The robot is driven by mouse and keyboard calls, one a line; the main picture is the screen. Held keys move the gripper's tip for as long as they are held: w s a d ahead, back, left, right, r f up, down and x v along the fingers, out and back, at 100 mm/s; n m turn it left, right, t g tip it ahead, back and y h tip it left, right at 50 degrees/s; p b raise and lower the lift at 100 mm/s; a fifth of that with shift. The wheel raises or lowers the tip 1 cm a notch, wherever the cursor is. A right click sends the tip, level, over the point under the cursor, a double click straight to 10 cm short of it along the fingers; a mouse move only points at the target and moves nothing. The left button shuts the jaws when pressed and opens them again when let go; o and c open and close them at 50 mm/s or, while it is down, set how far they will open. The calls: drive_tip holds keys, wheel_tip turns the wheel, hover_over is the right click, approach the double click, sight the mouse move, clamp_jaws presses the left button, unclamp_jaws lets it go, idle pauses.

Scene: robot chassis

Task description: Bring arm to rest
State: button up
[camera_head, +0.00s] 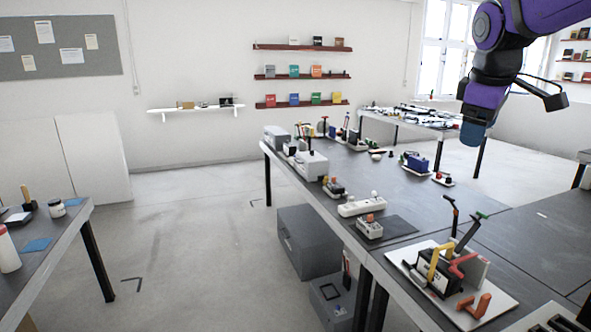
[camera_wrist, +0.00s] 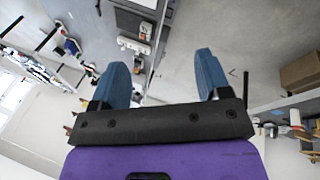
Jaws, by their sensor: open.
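My arm, purple and black, hangs in from the top right in the head view. My gripper (camera_head: 474,133) is at its lower end, high above and beyond the right part of the workbench, with blue fingertips pointing down. In the wrist view my gripper (camera_wrist: 159,85) shows two blue fingers spread wide apart, with nothing between them. Bench edge and floor show far beyond the fingers. The gripper touches nothing that I can see.
A long grey workbench (camera_head: 490,245) carries several tools, boxes and a white board with coloured clamps (camera_head: 455,285). A second table (camera_head: 50,240) stands at the left. Grey drawers (camera_head: 305,240) stand under the bench. The floor (camera_head: 200,250) between the tables is clear.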

drive_tip(key=s+a+f+m, duration=0.1)
drive_tip(key=s+f+m, duration=0.1)
drive_tip(key=s, duration=0.6)
drive_tip(key=s+a+f+m+t+y, duration=0.1)
drive_tip(key=s+f+m, duration=0.2)
drive_tip(key=s, duration=0.4)
drive_tip(key=s+a+f+m, duration=0.1)
drive_tip(key=s+f+m, duration=0.2)
drive_tip(key=s, duration=0.5)
drive_tip(key=shift+s+a+f+m+y, duration=0.2)
drive_tip(key=shift+s+a+m+y, duration=0.1)
drive_tip(key=shift+s+a+y, duration=0.1)
